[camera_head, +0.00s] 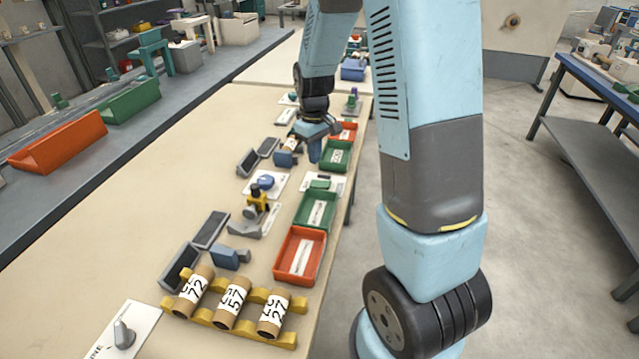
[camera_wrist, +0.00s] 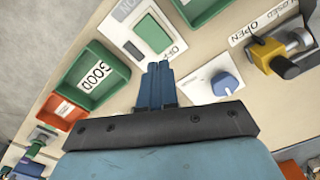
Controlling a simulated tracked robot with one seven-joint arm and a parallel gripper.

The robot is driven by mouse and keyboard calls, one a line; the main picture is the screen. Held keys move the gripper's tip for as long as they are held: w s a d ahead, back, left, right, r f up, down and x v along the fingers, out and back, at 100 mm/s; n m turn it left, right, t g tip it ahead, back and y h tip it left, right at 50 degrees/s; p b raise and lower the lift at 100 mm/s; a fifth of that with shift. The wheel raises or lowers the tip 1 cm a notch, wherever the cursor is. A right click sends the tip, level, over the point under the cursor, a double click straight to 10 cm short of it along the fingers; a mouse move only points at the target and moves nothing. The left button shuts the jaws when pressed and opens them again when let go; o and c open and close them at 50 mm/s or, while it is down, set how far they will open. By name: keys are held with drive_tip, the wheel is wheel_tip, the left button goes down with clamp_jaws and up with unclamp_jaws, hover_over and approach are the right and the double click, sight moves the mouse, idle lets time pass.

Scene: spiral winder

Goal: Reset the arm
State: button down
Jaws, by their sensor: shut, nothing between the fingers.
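My gripper (camera_head: 316,152) is at the far part of the beige table, at the end of my light blue arm. In the wrist view its blue fingers (camera_wrist: 158,76) are pressed together with nothing between them. They point toward a white plate with a green rocker switch (camera_wrist: 152,33), labelled OFF on one side. A blue knob (camera_wrist: 224,82) on a white plate is just right of the fingers. It also shows in the head view (camera_head: 266,181). The height of the fingers above the table cannot be told.
A green tray marked GOOD (camera_wrist: 112,71) and an orange tray (camera_wrist: 62,111) lie left of the fingers. A yellow valve (camera_head: 258,198) stands nearby. Labelled tubes (camera_head: 232,303) rest on a yellow rack (camera_head: 180,311). The table's left half (camera_head: 150,190) is mostly clear.

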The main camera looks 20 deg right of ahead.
idle(0.4)
drive_tip(key=s+r+m+t, duration=0.1)
drive_tip(key=s+r, duration=0.4)
drive_tip(key=r, duration=0.3)
drive_tip(key=s+r+m+t, duration=0.1)
drive_tip(key=s+r+t, duration=0.1)
drive_tip(key=s+r, duration=0.5)
drive_tip(key=s+r+m+t, duration=0.2)
drive_tip(key=s+r, duration=0.6)
drive_tip(key=s, duration=0.5)
drive_tip(key=shift+a+r+m+t, duration=0.25)
drive_tip(key=shift+r+m+t, duration=0.05)
drive_tip(key=shift+m, duration=0.3)
drive_tip(key=shift+s, duration=0.1)
